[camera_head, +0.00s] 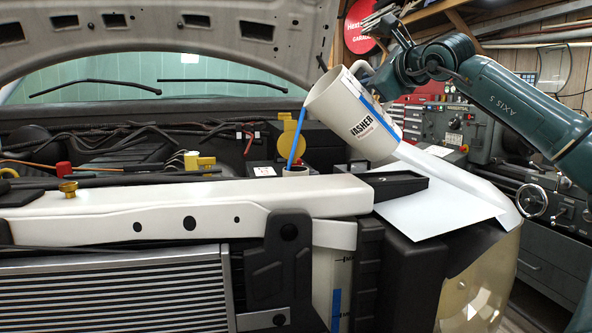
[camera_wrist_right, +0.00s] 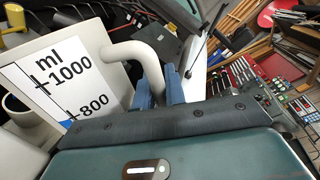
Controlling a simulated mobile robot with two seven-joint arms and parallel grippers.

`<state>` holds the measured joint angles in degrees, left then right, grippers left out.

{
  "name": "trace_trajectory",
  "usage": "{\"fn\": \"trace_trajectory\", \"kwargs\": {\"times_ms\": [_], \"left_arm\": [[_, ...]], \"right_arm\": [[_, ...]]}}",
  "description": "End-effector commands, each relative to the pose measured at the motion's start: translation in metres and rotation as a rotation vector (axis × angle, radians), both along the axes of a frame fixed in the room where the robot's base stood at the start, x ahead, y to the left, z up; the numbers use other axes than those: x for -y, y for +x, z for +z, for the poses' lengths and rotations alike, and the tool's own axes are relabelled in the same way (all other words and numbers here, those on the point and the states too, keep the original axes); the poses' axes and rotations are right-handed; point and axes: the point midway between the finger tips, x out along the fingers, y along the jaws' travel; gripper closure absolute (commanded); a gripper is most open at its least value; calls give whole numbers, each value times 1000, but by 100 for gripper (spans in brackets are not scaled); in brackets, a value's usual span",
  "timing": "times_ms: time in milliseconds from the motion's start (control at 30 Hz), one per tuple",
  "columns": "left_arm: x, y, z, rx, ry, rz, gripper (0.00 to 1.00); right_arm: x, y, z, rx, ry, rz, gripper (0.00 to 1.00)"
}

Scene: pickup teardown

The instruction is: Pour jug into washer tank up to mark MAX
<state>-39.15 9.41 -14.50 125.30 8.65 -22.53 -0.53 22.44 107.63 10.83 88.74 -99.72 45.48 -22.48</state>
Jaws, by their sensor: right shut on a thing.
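The white washer jug (camera_head: 345,112) is tilted left over the engine bay, with its lip above the filler. A blue stream (camera_head: 297,138) runs from its lip into the filler neck (camera_head: 295,171), beside the raised yellow cap (camera_head: 288,140). The washer tank (camera_head: 323,275) shows below the white crossbar; its blue level strip (camera_head: 336,305) tops out below a partly hidden mark lettered "MA". My right gripper (camera_head: 372,80) is shut on the jug handle (camera_wrist_right: 135,52). In the right wrist view, blue shows near the jug's 800 mark (camera_wrist_right: 85,106). My left gripper is out of view.
The white crossbar (camera_head: 180,207) runs in front of the filler. A black tray (camera_head: 394,186) and a white sheet (camera_head: 440,208) lie right of it. The raised hood (camera_head: 160,30) hangs over the bay. A lathe (camera_head: 540,200) stands behind at right.

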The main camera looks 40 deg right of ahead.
Motion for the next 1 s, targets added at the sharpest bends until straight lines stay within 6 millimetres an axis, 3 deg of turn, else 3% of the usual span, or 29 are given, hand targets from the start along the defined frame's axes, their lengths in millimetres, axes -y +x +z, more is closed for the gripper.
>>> {"fn": "trace_trajectory", "kwargs": {"times_ms": [1000], "left_arm": [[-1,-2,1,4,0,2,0]], "right_arm": [[-3,0,0,-17,-59,0,100]]}}
